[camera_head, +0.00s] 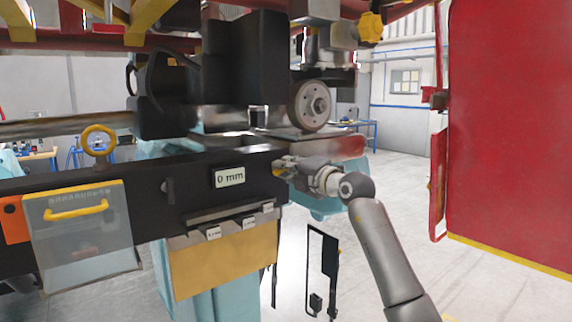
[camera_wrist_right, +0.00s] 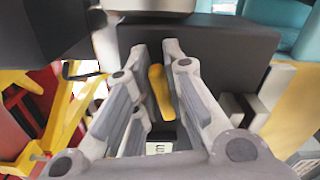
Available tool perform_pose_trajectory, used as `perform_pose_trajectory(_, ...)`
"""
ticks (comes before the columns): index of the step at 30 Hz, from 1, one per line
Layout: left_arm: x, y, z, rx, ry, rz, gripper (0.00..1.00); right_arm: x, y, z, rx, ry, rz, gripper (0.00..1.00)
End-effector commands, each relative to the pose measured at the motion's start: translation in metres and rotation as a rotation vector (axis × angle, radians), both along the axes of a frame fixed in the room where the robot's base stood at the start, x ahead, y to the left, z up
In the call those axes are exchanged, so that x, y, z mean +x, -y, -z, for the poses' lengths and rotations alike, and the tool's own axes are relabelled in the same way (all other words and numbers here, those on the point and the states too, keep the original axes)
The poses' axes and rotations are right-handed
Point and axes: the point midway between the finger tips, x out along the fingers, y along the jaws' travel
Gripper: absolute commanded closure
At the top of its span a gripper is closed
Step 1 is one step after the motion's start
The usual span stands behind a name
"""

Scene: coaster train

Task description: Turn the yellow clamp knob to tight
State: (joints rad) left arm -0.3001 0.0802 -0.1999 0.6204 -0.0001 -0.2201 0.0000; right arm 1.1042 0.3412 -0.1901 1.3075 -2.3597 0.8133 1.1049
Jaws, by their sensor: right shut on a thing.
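The yellow clamp knob (camera_wrist_right: 161,92) shows in the right wrist view as an elongated yellow handle on a dark block, between my gripper's two fingers. In the head view only a small yellow part of it (camera_head: 276,172) shows at the right end of the black beam, mostly hidden by my gripper. My right gripper (camera_head: 284,166) reaches in from the right and is shut on the knob; its fingers also show in the right wrist view (camera_wrist_right: 157,58). My left gripper is not in view.
The black beam (camera_head: 150,190) carries a "0 mm" display (camera_head: 229,176). A grey wheel (camera_head: 310,104) sits above my gripper. A yellow ring (camera_head: 98,139) and a clear cover (camera_head: 82,230) with a yellow handle are at left. A red panel (camera_head: 510,120) stands at right.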

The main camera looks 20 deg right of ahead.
Motion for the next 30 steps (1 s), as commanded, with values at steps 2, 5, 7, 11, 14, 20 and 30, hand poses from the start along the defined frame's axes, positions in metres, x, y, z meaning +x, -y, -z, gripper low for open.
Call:
perform_pose_trajectory(2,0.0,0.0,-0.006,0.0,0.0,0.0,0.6,0.0,0.0,0.0,0.054,-0.022,0.0,1.0)
perform_pose_trajectory(5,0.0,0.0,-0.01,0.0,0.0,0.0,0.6,0.0,0.0,0.001,0.113,-0.043,0.0,1.0)
perform_pose_trajectory(7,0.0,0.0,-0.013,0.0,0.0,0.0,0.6,0.0,0.0,0.001,0.147,-0.056,0.0,1.0)
perform_pose_trajectory(11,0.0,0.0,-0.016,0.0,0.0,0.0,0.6,0.0,0.001,0.003,0.196,-0.074,0.001,1.0)
perform_pose_trajectory(14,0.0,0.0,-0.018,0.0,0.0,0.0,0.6,0.0,0.0,0.004,0.221,-0.083,0.001,1.0)
perform_pose_trajectory(20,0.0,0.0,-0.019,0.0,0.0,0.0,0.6,0.0,0.0,0.005,0.244,-0.091,0.0,1.0)
perform_pose_trajectory(30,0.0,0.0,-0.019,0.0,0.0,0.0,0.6,0.0,0.001,0.005,0.245,-0.091,0.0,1.0)
